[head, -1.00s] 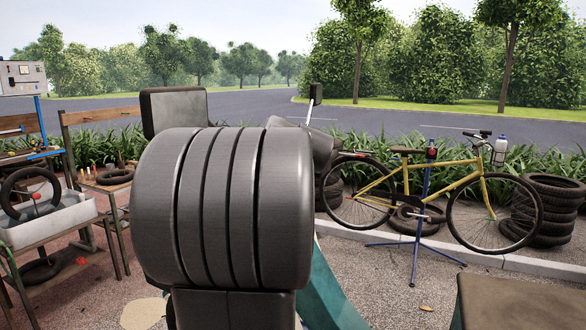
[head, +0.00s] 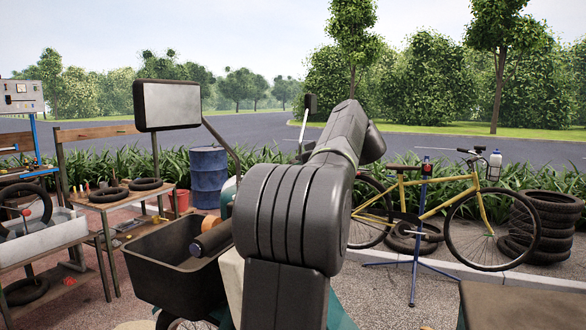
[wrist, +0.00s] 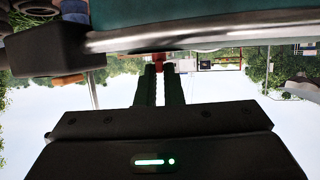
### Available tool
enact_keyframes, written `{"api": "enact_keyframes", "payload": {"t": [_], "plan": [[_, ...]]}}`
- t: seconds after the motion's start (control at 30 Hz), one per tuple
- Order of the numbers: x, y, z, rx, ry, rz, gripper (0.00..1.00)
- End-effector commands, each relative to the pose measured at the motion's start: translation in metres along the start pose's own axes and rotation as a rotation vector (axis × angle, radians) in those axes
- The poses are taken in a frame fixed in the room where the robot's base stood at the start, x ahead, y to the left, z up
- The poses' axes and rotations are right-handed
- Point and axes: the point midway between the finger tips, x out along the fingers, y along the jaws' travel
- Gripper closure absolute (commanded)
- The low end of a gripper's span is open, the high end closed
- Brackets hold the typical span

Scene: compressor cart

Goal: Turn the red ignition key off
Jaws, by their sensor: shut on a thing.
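In the wrist view, my gripper (wrist: 160,72) reaches away from the camera with its two dark fingers close together. A small dark red piece, which I take to be the red ignition key (wrist: 160,63), shows between the fingertips, and the fingers are shut on it. Its turn angle cannot be told. In the head view my own arm hides my gripper and the key. The cart shows around the arm, with a black bin (head: 165,285) and a mirror (head: 167,105).
A handlebar grip (head: 212,238) sticks out over the bin. A metal tube (wrist: 200,33) and a dark block (wrist: 45,48) lie close to the fingers in the wrist view. A blue barrel (head: 208,178), a workbench (head: 100,197) and a yellow bicycle (head: 440,205) stand beyond.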

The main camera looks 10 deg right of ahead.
Motion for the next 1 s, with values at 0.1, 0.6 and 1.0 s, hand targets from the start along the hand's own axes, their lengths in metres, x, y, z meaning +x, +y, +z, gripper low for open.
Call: {"api": "enact_keyframes", "payload": {"t": [0.1, 0.6, 1.0], "plan": [[-0.0014, 0.0043, -0.0029, -0.031, -0.001, -0.079, 1.0], [0.0006, 0.0079, -0.0008, -0.102, -0.002, -0.248, 1.0], [0.0013, 0.0076, 0.0004, -0.105, -0.002, -0.257, 1.0]]}}
